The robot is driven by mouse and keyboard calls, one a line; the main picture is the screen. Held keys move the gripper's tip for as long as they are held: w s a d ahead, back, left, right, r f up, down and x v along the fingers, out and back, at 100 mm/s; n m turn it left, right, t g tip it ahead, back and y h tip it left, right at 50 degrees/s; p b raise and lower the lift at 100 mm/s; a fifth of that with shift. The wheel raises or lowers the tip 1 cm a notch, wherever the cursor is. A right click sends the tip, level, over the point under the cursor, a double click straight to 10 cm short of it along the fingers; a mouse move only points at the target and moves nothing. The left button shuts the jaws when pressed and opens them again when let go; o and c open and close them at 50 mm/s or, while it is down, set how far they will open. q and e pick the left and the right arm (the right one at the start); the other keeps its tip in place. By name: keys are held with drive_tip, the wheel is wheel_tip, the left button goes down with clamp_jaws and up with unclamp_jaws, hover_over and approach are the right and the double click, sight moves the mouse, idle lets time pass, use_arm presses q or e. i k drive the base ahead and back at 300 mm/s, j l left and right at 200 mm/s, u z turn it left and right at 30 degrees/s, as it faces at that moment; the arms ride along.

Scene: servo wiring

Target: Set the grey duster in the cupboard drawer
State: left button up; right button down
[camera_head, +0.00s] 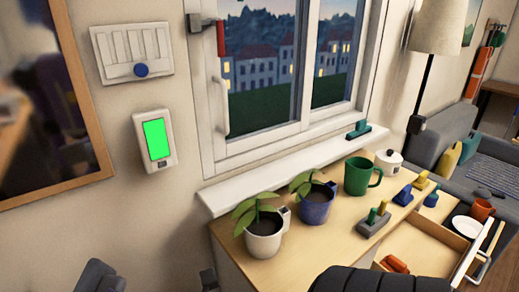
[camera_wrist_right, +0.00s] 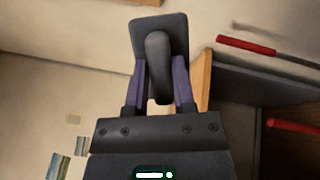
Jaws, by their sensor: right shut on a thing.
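In the right wrist view my right gripper (camera_wrist_right: 158,98) is shut on the handle of a grey duster (camera_wrist_right: 174,28), which has a flat dark grey plate. The duster does not show in the head view. In the head view the cupboard (camera_head: 290,262) stands under the window, and its drawer (camera_head: 425,246) is pulled open at the lower right. An orange thing (camera_head: 396,264) lies in the drawer. My dark right arm covers part of the drawer's near side. The fingers of my left gripper do not show.
On the cupboard top are a white potted plant (camera_head: 264,235), a blue potted plant (camera_head: 314,205), a green mug (camera_head: 360,177), a white lidded pot (camera_head: 388,162) and several small coloured things. A grey block with green knobs (camera_head: 373,224) sits near the drawer. Red rods (camera_wrist_right: 245,45) show in the wrist view.

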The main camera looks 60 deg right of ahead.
sight(428, 270)
drive_tip(key=k+l+z, duration=0.25)
drive_tip(key=l, duration=0.55)
drive_tip(key=k+l+z, duration=0.25)
drive_tip(key=l, duration=0.55)
drive_tip(key=l+z, duration=0.25)
drive_tip(key=l, duration=0.55)
drive_tip(key=k+l+z, duration=0.1)
drive_tip(key=l+z, duration=0.15)
drive_tip(key=l, duration=0.65)
